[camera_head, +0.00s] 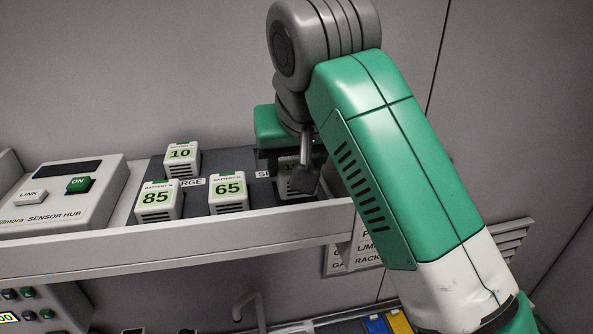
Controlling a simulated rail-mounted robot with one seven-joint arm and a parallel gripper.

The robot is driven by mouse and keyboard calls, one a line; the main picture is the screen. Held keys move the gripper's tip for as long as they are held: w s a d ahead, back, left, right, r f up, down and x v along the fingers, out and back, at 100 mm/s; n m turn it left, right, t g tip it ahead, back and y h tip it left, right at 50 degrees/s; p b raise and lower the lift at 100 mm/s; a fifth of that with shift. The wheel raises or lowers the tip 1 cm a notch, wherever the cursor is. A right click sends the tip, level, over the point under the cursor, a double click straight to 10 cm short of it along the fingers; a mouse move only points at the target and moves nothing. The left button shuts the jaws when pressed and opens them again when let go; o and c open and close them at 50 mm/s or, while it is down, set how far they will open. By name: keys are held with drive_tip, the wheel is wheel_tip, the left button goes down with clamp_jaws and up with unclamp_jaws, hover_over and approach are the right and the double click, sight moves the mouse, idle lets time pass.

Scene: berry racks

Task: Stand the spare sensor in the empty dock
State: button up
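Several small white box sensors with green tops and number displays are on a dark panel (214,163) on the shelf. One sensor reading 10 (181,159) is at the back left, one reading 85 (157,200) at the front left, and one reading 65 (229,194) in the front middle. Another sensor (287,184) at the right, beside a partly covered label starting with S, is partly hidden by my gripper (302,184). Its number is mostly covered. My gripper points down at this sensor; one finger shows in front of it. Whether the fingers touch it is unclear. No empty dock shows clearly.
A white sensor hub (66,195) with LINK and green ON buttons is at the left of the shelf. A raised front lip (200,247) runs along the shelf. The wall is close behind. My arm covers the right end.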

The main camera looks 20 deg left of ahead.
drive_tip(key=shift+f, duration=1.05)
drive_tip(key=shift+f, duration=0.15)
drive_tip(key=o, duration=1)
